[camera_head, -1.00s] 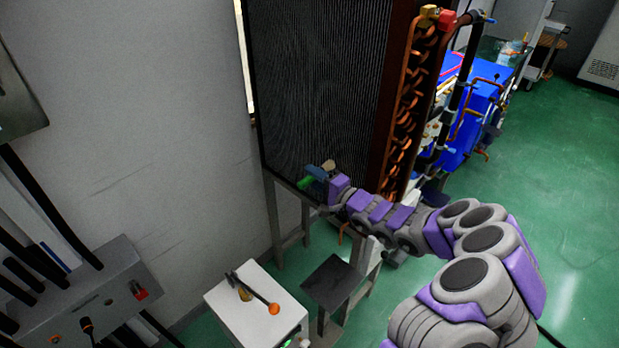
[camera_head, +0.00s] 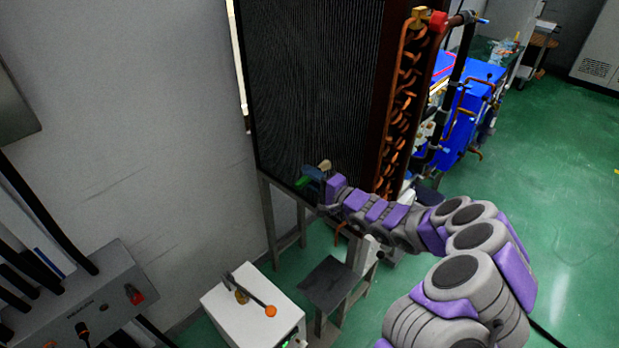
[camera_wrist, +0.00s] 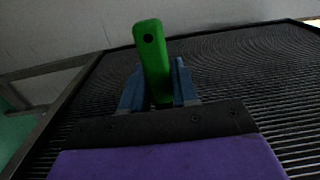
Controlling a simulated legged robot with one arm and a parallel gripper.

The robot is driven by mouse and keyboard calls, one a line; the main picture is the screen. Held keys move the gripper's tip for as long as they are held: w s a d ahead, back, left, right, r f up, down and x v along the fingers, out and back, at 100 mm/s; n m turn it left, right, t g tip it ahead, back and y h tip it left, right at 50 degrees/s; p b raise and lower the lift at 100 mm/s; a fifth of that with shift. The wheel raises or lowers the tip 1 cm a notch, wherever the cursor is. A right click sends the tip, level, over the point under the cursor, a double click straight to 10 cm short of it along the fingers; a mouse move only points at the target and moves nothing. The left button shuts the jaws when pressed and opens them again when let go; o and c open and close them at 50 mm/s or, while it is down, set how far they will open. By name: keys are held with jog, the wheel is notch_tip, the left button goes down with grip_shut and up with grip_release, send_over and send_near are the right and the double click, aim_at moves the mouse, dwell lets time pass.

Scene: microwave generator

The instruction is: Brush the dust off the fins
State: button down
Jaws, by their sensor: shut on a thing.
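The black fin panel (camera_head: 315,80) stands upright on a metal frame in the head view. Its fine ridges (camera_wrist: 245,70) fill the right of the wrist view. My gripper (camera_head: 312,179) is at the panel's lower part. It is shut on a brush, whose green handle (camera_wrist: 152,60) sticks up between the blue fingers in the wrist view. A tan part (camera_head: 325,165), likely the brush head, shows beside the fingers, close to the fins. I cannot tell whether bristles touch the fins. No dust can be made out.
A white box (camera_head: 255,312) with an orange-tipped tool (camera_head: 258,296) on it stands below the panel. A dark stool (camera_head: 328,284) is beside it. Copper pipes (camera_head: 401,120) line the panel's right edge. A grey control box (camera_head: 95,305) is at lower left. Green floor is open at right.

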jog(key=shift+w+d, duration=0.4)
jog(key=shift+w, duration=0.1)
jog(key=b+v, duration=0.1)
jog(key=v, duration=0.6)
jog(key=shift+d, duration=0.2)
dwell(0.7)
jog(key=shift+b, duration=0.7)
jog(key=shift+x, duration=3.7)
jog(key=shift+s+r, duration=0.15)
jog(key=shift+r, duration=0.4)
jog(key=shift+v, duration=3.65)
jog(key=shift+x, duration=3.7)
